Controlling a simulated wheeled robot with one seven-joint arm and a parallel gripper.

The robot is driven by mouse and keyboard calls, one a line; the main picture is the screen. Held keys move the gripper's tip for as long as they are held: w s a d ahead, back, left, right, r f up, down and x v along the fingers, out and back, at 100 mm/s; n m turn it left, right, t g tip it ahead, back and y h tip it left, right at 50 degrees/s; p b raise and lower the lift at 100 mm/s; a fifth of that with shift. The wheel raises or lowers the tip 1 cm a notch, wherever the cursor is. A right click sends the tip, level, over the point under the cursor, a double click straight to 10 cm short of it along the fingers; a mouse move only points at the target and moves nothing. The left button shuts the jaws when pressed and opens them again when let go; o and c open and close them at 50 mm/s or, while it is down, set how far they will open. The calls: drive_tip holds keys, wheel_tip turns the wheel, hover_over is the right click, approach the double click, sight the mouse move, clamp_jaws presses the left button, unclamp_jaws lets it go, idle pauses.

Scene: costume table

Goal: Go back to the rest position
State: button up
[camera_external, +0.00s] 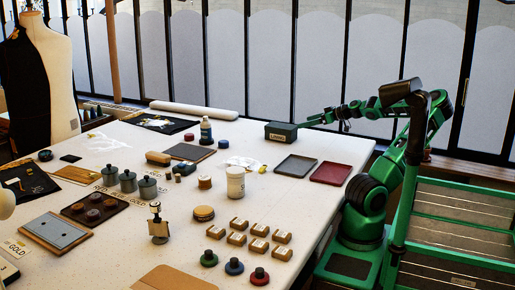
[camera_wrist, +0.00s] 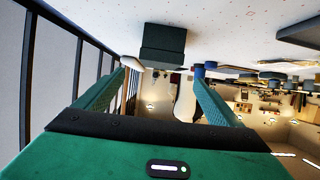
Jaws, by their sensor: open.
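My gripper (camera_external: 310,120) is stretched out over the far right part of the table, near a dark green box (camera_external: 281,131) with a white label. In the wrist view my gripper (camera_wrist: 160,79) has its two green fingers spread apart with nothing between them. The box also shows in the wrist view (camera_wrist: 163,42), beyond the fingertips and apart from them. My arm reaches from its base at the table's right side, with the elbow bent high.
A dark blue bottle (camera_external: 206,131), a white jar (camera_external: 235,183) and several small tan boxes (camera_external: 238,238) stand further left. A railing (camera_wrist: 78,65) runs beyond the table.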

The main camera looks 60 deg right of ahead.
sight(287, 126)
drive_tip(key=x, duration=1)
drive_tip(key=shift+w, duration=0.5)
wheel_tip(287, 126, up, 4)
drive_tip(key=shift+a+r, duration=0.1)
drive_tip(key=shift+a, duration=0.05)
drive_tip(key=a+r, duration=1.1)
drive_tip(key=r, duration=0.1)
drive_tip(key=a+f+n+g+y, duration=0.1)
drive_tip(key=a+n+y, duration=0.4)
drive_tip(key=a, duration=1.4)
drive_tip(key=shift+a+n+g+y, duration=0.2)
drive_tip(key=shift+n+g+y, duration=0.1)
drive_tip(key=shift+y, duration=0.3)
